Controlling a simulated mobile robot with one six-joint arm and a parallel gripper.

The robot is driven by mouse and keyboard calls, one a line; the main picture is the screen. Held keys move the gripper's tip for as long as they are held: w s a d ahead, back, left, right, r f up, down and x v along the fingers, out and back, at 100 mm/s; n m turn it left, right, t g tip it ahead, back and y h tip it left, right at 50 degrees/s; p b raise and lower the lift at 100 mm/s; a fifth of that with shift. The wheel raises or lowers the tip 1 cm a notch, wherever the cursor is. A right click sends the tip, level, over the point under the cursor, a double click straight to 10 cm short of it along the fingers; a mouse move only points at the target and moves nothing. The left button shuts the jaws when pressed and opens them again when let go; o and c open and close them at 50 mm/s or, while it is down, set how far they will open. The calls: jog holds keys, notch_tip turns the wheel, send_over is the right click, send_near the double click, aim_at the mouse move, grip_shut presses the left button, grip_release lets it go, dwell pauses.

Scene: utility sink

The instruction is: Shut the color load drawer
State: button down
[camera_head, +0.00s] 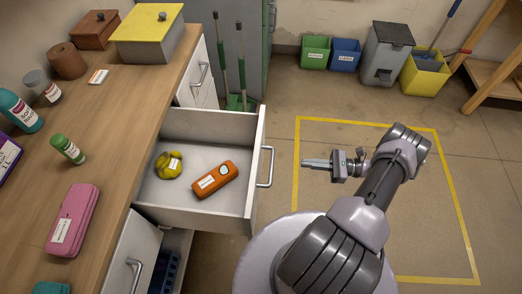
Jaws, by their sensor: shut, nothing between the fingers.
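An open white drawer (183,216) sticks out from under the wooden counter, with a metal bar handle (266,167) on its front. I cannot read a label naming it the color load drawer. Inside lie a yellow lumpy item (168,166) and an orange case with a label (214,179). My gripper (306,163) is shut and empty. In the picture it is a little to the right of the handle and points left toward it, apart from it.
The wooden counter (110,130) on the left holds bottles, boxes and a pink case (72,220). A cabinet door (130,250) stands nearer below the drawer. Bins (345,55) stand at the back.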

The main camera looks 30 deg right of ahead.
jog(key=b+x, duration=0.1)
jog(key=x, duration=1.2)
jog(key=shift+a, duration=0.4)
jog(key=shift+w+a, duration=0.1)
